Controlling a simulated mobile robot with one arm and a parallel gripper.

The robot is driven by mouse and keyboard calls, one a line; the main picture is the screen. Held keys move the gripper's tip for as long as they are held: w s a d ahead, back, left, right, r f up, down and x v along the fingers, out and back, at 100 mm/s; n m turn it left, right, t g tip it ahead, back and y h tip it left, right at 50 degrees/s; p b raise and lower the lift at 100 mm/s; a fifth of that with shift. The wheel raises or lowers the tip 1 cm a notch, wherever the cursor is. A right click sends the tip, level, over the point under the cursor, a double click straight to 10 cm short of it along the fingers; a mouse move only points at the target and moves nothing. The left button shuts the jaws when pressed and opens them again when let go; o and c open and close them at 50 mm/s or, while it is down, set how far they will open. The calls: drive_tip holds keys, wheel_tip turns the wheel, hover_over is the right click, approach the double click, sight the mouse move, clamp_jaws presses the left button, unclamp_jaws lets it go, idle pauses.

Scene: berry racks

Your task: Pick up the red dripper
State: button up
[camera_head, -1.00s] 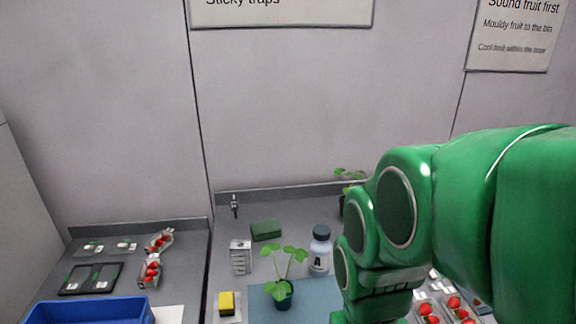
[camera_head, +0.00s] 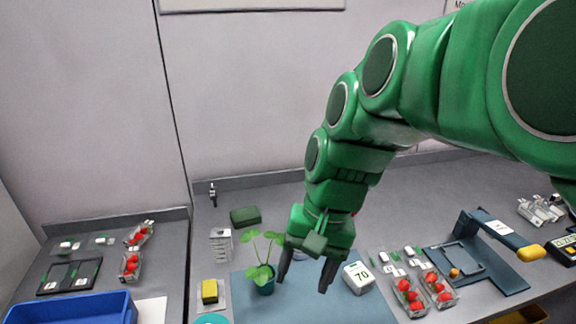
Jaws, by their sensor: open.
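I cannot clearly make out a red dripper in this view. A tiny speck of red shows at the right edge of my gripper's wrist, too small to identify. My gripper (camera_head: 303,284) points down over the blue-grey mat (camera_head: 345,306), its two dark fingers apart with nothing seen between them. My arm and gripper hide part of the bench behind them.
Strawberry punnets (camera_head: 410,297) and a blue-grey device with a yellow-tipped handle (camera_head: 478,260) are further right. A blue crate (camera_head: 75,311) is at lower left.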

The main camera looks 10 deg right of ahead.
drive_tip(key=w+d+r+m+t+y, duration=0.1)
drive_tip(key=w+d+m+y, duration=0.2)
drive_tip(key=w, duration=0.5)
drive_tip(key=w+d+r+m+t+y, duration=0.1)
drive_tip(key=w+d+m+t, duration=0.15)
drive_tip(key=w+m, duration=0.35)
drive_tip(key=w+d+r+m+t+y, duration=0.1)
drive_tip(key=w+d+m+y, duration=0.15)
drive_tip(key=w, duration=0.65)
drive_tip(key=w+d+f+m+t, duration=0.2)
drive_tip(key=w+d+m, duration=0.15)
drive_tip(key=d, duration=0.55)
drive_tip(key=w+d+f+m+t+h, duration=0.1)
drive_tip(key=w+d+m+t, duration=0.3)
drive_tip(key=d, duration=0.5)
drive_tip(key=w+d+f+m+t, duration=0.1)
drive_tip(key=w+d+f+m, duration=0.15)
drive_tip(key=d+m, duration=0.45)
drive_tip(key=n, duration=0.2)
approach(356, 209)
drive_tip(key=shift+w+a+f, duration=0.15)
drive_tip(key=shift+w+a, duration=0.55)
drive_tip(key=shift+a, duration=0.3)
drive_tip(key=shift+w+f, duration=0.1)
drive_tip(key=shift+f, duration=0.35)
drive_tip(key=shift+x, duration=3.8)
drive_tip(key=shift+w+d+r, duration=0.1)
drive_tip(key=c, duration=1)
